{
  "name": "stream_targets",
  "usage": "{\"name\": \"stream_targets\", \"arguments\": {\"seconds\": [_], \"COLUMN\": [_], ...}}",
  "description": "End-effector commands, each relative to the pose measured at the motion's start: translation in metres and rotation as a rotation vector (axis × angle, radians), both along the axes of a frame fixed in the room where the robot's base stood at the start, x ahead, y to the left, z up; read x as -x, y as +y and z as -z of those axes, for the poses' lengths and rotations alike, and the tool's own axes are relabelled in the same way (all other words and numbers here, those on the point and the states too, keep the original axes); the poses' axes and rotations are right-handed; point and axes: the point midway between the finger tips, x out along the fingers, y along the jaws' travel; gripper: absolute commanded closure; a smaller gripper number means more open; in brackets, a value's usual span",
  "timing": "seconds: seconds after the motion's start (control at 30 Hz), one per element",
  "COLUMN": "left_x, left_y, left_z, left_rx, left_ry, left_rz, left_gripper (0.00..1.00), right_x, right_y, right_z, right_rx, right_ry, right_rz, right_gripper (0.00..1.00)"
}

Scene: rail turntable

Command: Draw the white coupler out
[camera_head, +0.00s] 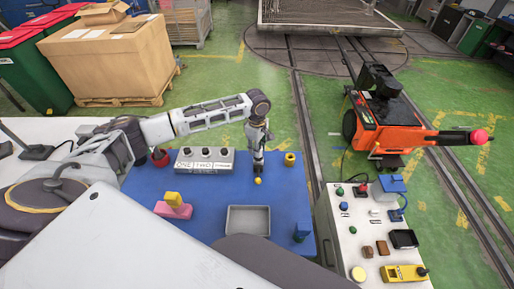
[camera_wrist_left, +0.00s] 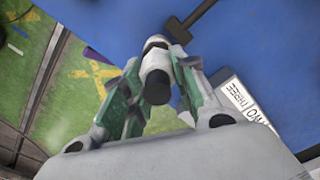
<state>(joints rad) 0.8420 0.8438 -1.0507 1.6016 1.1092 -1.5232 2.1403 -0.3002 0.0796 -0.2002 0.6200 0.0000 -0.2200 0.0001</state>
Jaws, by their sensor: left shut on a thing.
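My left gripper (camera_head: 258,165) points down over the blue mat, just right of the grey socket block (camera_head: 205,170). In the left wrist view its fingers (camera_wrist_left: 158,85) are shut on a short cylinder (camera_wrist_left: 155,62), pale with a dark end, which looks like the white coupler. In the head view the gripper hides most of it. A small yellow piece (camera_head: 258,181) shows just below the fingertips. My right gripper is out of view.
On the blue mat (camera_head: 150,186) are a grey tray (camera_head: 248,221), a pink block with a yellow one (camera_head: 173,205), a red pot (camera_head: 160,157), a yellow cylinder (camera_head: 290,159) and a blue block (camera_head: 302,231). A white control desk (camera_head: 345,236) stands at the right.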

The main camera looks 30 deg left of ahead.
Motion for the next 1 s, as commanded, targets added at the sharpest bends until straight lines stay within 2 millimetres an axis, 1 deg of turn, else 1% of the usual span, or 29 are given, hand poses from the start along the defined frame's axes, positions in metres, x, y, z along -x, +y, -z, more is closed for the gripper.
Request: {"name": "stream_targets", "arguments": {"seconds": [0.03, 0.07, 0.1, 1.0], "left_x": [0.0001, 0.0001, -0.0001, -0.0006], "left_y": [0.0001, 0.0001, 0.0001, 0.0], "left_z": [-0.0001, -0.0001, -0.0005, -0.0063], "left_rx": [0.0, 0.0, 0.0, 0.0], "left_ry": [0.0, 0.0, 0.0, -0.001], "left_rz": [0.0, 0.0, 0.0, 0.0], "left_gripper": [0.95, 0.99, 1.0, 1.0], "right_x": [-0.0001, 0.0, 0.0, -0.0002], "right_y": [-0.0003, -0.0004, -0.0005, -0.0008], "right_z": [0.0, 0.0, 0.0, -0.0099], "right_rx": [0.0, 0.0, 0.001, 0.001], "right_ry": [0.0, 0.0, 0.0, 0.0], "right_rz": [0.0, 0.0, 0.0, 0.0], "right_gripper": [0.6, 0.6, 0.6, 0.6]}}
